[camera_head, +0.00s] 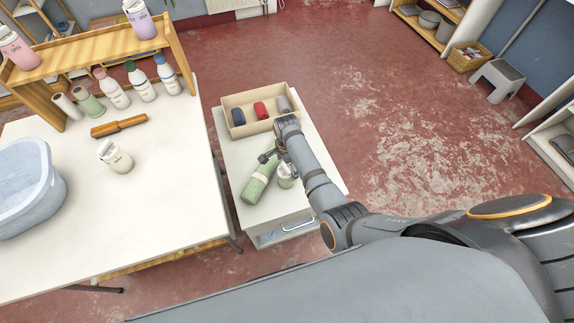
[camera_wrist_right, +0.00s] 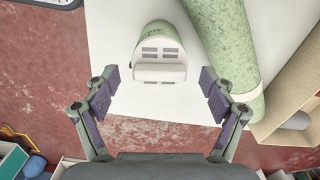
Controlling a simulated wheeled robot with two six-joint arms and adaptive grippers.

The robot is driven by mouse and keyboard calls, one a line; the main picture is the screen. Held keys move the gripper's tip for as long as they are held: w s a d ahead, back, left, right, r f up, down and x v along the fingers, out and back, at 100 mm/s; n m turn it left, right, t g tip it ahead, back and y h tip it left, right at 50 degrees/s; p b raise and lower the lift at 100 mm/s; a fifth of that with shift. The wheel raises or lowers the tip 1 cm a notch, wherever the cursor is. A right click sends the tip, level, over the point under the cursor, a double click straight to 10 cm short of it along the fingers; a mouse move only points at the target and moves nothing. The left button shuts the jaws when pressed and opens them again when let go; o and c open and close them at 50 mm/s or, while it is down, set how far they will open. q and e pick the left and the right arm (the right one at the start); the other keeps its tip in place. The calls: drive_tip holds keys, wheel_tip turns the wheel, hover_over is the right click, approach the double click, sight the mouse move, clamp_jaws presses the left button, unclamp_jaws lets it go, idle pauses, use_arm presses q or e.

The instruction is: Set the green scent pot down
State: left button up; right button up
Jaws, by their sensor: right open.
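The green scent pot (camera_head: 287,176) is on the white cabinet top (camera_head: 237,152), partly hidden by my right arm in the head view. In the right wrist view the pot (camera_wrist_right: 158,45) shows a pale green body, a white label and a white slotted part. My right gripper (camera_head: 268,156) is open. In the wrist view its two fingers (camera_wrist_right: 159,88) stand apart on either side of the pot's near end, with gaps and no visible contact. My left gripper is not in view.
A speckled green cylinder (camera_head: 258,181) lies right beside the pot, also in the wrist view (camera_wrist_right: 232,50). An open box (camera_head: 235,101) with several rolls stands at the cabinet's back. Left is a white table (camera_head: 165,190) with a cream pot (camera_head: 116,157), orange-brown tool (camera_head: 118,127) and blue tub (camera_head: 25,190).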

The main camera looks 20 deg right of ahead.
wheel_tip(320, 180, up, 7)
drive_tip(key=p, duration=0.5)
drive_tip(key=shift+f, duration=0.15)
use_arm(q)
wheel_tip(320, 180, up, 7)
use_arm(e)
drive_tip(key=shift+f, duration=0.1)
